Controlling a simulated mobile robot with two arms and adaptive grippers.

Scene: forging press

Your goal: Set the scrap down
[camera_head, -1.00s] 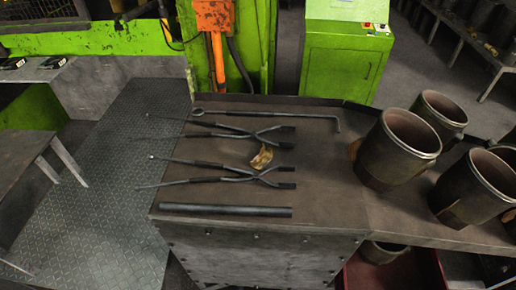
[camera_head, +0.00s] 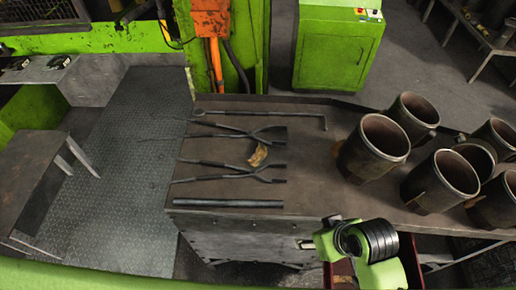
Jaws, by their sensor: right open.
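The scrap, a small crumpled yellow-brown piece (camera_head: 258,155), lies on the brown workbench (camera_head: 310,185) between two pairs of dark tongs, near their jaw ends. My right gripper (camera_head: 303,244) is small in view, low in front of the bench's front face, and points left. It is open, below and to the right of the scrap and well apart from it. I see nothing held in it. My left gripper is not in view.
Two pairs of tongs (camera_head: 225,178), a hooked rod (camera_head: 270,114) and a dark bar (camera_head: 228,203) lie on the bench. Several metal cylinders (camera_head: 372,150) stand at its right. A red bin (camera_head: 338,272) is below. A green cabinet (camera_head: 335,55) stands behind.

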